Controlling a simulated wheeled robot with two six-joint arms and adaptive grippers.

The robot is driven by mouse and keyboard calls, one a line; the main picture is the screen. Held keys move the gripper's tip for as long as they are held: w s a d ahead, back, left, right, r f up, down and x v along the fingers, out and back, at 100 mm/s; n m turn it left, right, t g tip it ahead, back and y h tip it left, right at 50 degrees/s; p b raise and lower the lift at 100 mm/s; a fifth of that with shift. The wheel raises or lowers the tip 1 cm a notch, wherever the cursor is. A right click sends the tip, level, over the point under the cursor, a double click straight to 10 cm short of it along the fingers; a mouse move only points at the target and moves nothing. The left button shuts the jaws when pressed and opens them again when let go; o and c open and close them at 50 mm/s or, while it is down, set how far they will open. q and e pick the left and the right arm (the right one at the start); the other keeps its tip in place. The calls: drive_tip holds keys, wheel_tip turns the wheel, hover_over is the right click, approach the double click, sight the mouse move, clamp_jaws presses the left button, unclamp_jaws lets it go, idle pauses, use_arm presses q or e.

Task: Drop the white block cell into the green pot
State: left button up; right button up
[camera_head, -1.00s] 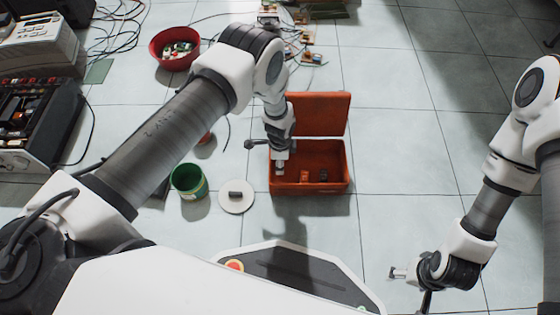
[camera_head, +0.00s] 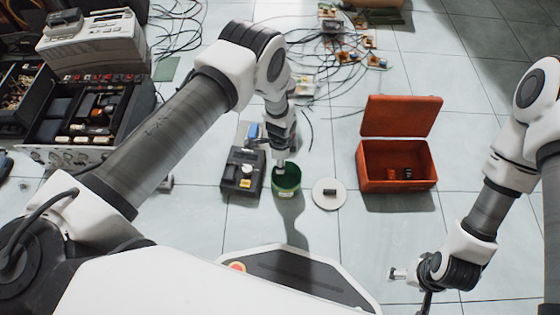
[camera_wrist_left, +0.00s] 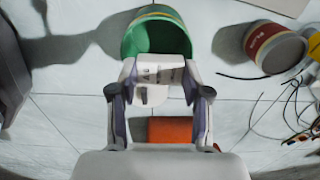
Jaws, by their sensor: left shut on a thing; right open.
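The white block cell (camera_wrist_left: 158,74) is held between the two fingers of my left gripper (camera_head: 281,164), which is shut on it. The green pot (camera_head: 287,190) stands on the floor, and the gripper tip appears over its rim in the head view. In the left wrist view the pot's open mouth (camera_wrist_left: 160,38) lies just beyond the block, which overlaps its near edge. I cannot tell the exact height of the block above the pot. My right gripper (camera_head: 398,274) is open and empty at the lower right, away from the pot.
A white round plate (camera_head: 320,203) with a dark piece on it lies right of the pot. A black device (camera_head: 238,184) stands close on its left. An open red box (camera_head: 400,188) is farther right. Cables and small boards lie behind. A red can (camera_wrist_left: 272,48) shows in the wrist view.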

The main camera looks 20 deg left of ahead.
use_arm(q)
drive_tip(key=shift+w+d+f+b, duration=0.1)
drive_tip(key=shift+d+b, duration=0.05)
drive_tip(key=shift+b, duration=0.15)
wheel_tip(320, 180, down, 6)
drive_tip(key=b, duration=0.5)
drive_tip(key=shift+r+b, duration=0.2)
drive_tip(key=shift+b, duration=0.15)
drive_tip(key=o, duration=1.2)
drive_tip(key=shift+r, duration=0.15)
wheel_tip(320, 180, up, 12)
drive_tip(key=shift+f, duration=0.1)
